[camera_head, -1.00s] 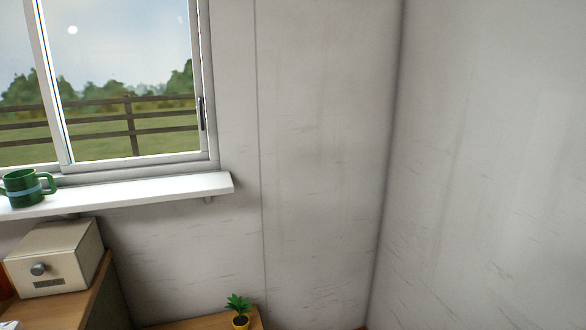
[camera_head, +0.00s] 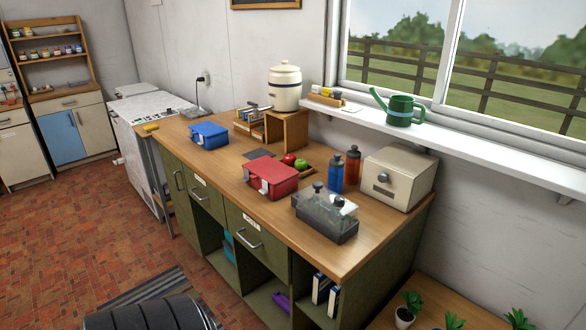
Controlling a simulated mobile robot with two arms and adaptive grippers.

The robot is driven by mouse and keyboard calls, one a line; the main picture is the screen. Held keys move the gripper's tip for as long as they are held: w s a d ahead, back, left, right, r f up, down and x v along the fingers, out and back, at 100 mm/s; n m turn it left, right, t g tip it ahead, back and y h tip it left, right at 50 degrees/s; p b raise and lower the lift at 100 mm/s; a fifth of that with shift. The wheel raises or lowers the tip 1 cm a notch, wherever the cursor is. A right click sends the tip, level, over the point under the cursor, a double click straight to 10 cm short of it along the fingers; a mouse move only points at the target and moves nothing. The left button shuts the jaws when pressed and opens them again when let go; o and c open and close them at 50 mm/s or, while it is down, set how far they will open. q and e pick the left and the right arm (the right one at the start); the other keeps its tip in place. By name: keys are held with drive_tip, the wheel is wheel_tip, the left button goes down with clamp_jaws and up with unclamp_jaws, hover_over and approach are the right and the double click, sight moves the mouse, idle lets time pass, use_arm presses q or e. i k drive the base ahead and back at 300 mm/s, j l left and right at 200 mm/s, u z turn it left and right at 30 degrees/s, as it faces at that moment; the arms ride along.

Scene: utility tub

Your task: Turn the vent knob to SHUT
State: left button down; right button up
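Two things on the wooden counter (camera_head: 225,165) carry knobs. A dark tray with a clear lid (camera_head: 325,214) stands near the front edge and has dark round knobs (camera_head: 338,201) on top. A cream box (camera_head: 400,172) at the counter's right end has one round grey knob (camera_head: 383,177) on its front, above a small dark label. I cannot read any SHUT mark or tell which way a knob points. Neither of my grippers is in view.
A red lunch box (camera_head: 270,182), a blue bottle (camera_head: 337,173) and a red-brown bottle (camera_head: 353,165) stand close to the clear-lidded tray. A blue box (camera_head: 208,135) sits farther left. A green watering can (camera_head: 399,109) is on the windowsill. The brick floor (camera_head: 80,230) at left is open.

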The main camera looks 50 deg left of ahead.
sight(339, 200)
drive_tip(key=u, duration=1.5)
